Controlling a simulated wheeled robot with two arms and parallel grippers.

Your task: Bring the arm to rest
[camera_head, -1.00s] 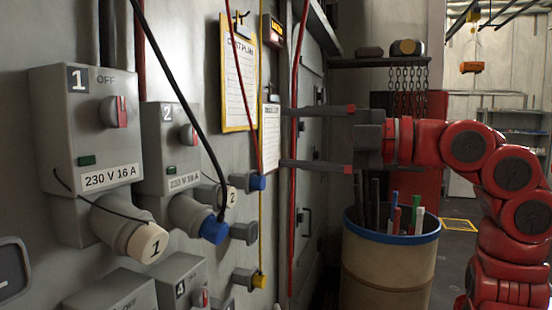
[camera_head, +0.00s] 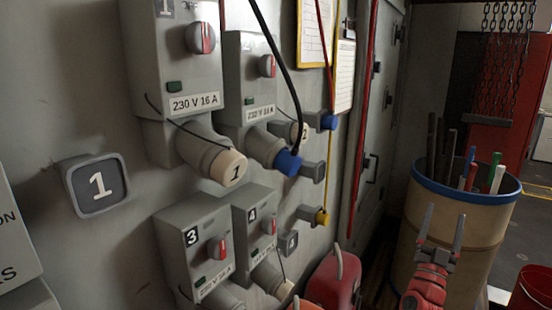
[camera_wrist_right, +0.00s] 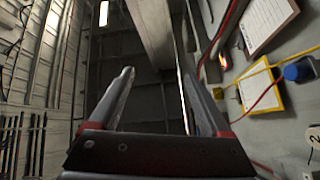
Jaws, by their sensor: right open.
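My right gripper (camera_head: 445,211) is in the lower right of the head view, on a red arm that comes up from the bottom edge. Its two grey fingers point upward and stand apart, with nothing between them. They show in front of the beige barrel. The right wrist view also shows this gripper (camera_wrist_right: 158,76) open and empty, with the ceiling beyond its fingers. Most of the right arm is out of frame. My left gripper is in neither view.
Grey socket boxes (camera_head: 175,70) with switches and plugs line the wall at left. A black cable hangs to the blue plug (camera_head: 288,162). The beige barrel (camera_head: 462,205) holds several rods. A red canister (camera_head: 335,285) and a red bucket (camera_head: 533,292) stand low.

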